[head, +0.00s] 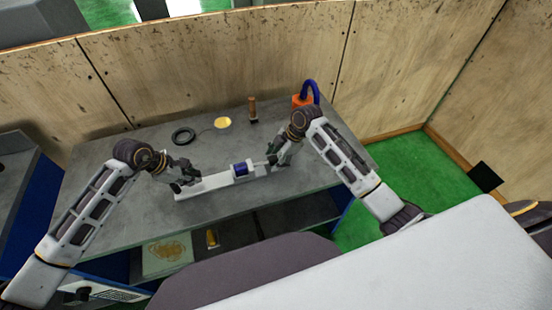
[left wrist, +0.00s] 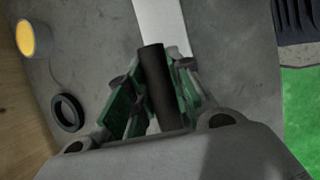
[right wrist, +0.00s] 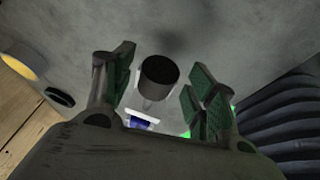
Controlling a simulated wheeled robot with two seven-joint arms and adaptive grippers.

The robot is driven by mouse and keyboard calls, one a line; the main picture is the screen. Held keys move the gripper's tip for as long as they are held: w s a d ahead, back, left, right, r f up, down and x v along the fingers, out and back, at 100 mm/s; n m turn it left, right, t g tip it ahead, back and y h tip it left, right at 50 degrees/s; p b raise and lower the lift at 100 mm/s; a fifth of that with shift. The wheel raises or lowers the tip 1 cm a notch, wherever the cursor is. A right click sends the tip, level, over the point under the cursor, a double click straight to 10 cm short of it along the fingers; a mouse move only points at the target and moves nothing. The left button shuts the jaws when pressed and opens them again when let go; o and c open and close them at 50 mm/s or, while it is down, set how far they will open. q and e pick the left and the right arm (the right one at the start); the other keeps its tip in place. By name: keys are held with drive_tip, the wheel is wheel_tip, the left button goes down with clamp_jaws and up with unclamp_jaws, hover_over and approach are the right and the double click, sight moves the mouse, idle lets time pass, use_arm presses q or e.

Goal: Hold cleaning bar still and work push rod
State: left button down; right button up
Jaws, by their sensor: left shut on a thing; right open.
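The cleaning bar (head: 212,181) looks to be the long white piece lying across the grey table, with a blue cylinder (head: 240,169) on it towards its right end. My left gripper (head: 180,182) is at its left end, shut on a dark round grip (left wrist: 153,75); the white piece stretches away beyond it in the left wrist view. My right gripper (head: 274,158) is open at the right end. In the right wrist view a dark round knob (right wrist: 159,74) on a thin rod, seemingly the push rod, sits between the spread fingers, with a gap visible on both sides.
On the table (head: 130,165) behind are a black ring (head: 183,135), a yellow disc (head: 223,122), a wooden-handled tool (head: 252,109) and an orange container with a blue hose (head: 302,100). A wooden wall (head: 220,60) stands behind. The table's left part is clear.

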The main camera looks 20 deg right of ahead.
use_arm(q)
drive_tip(key=shift+d, duration=0.1)
use_arm(e)
drive_tip(key=v, duration=1.1)
drive_tip(key=shift+d+r, duration=0.2)
drive_tip(key=shift+r, duration=0.1)
use_arm(q)
drive_tip(key=c, duration=1.2)
unclamp_jaws()
drive_tip(key=shift+v, duration=5.95)
